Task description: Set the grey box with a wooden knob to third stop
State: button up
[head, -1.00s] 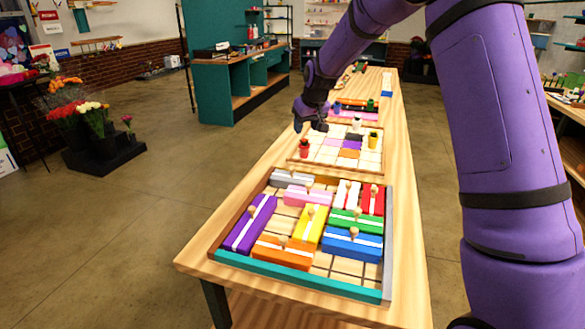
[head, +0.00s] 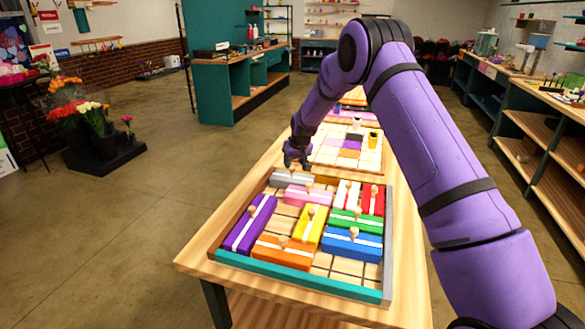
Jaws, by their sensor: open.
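The grey box (head: 283,180) with a white stripe lies along the far left edge of the sliding-block tray (head: 300,289). Its wooden knob is small and partly hidden by my gripper. My gripper (head: 297,166) is open and points down just above the far side of the grey box, apart from it as far as I can tell. The pink box (head: 302,196) lies directly in front of the grey box. An empty strip of tray with a brown wall (head: 326,181) shows to the right of the grey box.
Purple (head: 250,224), orange (head: 282,252), yellow (head: 311,227), blue (head: 352,243), green (head: 356,220), white and red (head: 373,199) boxes with knobs fill much of the tray. A second board (head: 372,160) with pegs and coloured squares stands beyond.

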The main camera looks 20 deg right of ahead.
aim_at(292, 168)
jog(key=shift+x, duration=1.9)
jog(key=shift+c, duration=0.3)
